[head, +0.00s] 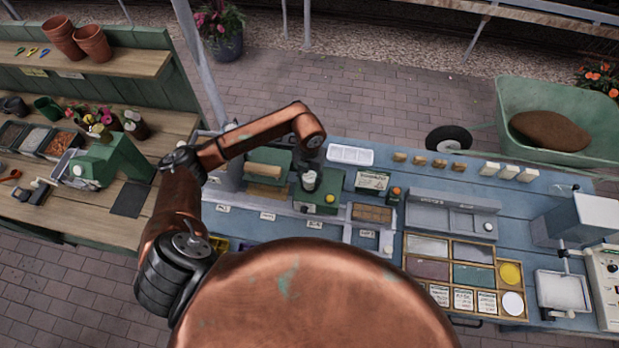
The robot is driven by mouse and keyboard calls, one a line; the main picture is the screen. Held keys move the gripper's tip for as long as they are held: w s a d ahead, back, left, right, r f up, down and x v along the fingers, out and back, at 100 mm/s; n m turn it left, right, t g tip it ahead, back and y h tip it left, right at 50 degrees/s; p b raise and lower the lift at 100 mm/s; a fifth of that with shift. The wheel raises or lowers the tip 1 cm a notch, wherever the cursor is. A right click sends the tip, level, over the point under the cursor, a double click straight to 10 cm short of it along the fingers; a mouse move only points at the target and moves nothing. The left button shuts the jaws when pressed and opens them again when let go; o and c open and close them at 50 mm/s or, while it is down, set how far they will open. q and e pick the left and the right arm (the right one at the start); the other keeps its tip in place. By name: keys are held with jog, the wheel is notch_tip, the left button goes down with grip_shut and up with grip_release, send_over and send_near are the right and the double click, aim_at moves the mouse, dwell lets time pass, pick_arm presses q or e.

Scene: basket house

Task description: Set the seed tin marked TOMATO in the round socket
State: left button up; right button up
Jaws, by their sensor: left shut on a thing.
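My left arm reaches in from the left and bends down over the blue bench. My left gripper (311,166) points down above a green box with a yellow button (327,199). It is shut on a small pale object (309,182), perhaps a tin, at the top of that box. The gripper hides part of it, and I cannot read a TOMATO mark on it. I cannot tell whether it touches the box. No round socket can be made out for certain. My right gripper is not in view.
A compartment tray (457,250) holds flat panels, labelled cards, a yellow disc (510,273) and a white disc (513,303). A white tray (350,155) and several small blocks line the bench's back. A grey machine (578,220) stands right. A green wheelbarrow (540,105) stands behind.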

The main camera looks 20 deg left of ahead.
pick_arm(q)
jog(key=shift+f+b, duration=0.3)
jog(key=shift+f, duration=0.1)
dwell(0.3)
jog(key=o, duration=1.2)
jog(key=shift+o, duration=0.2)
jog(key=o, duration=0.5)
jog(key=shift+c, duration=0.2)
jog(key=shift+r, duration=0.1)
jog(key=shift+r+p, duration=2.15)
jog(key=shift+r, duration=1.8)
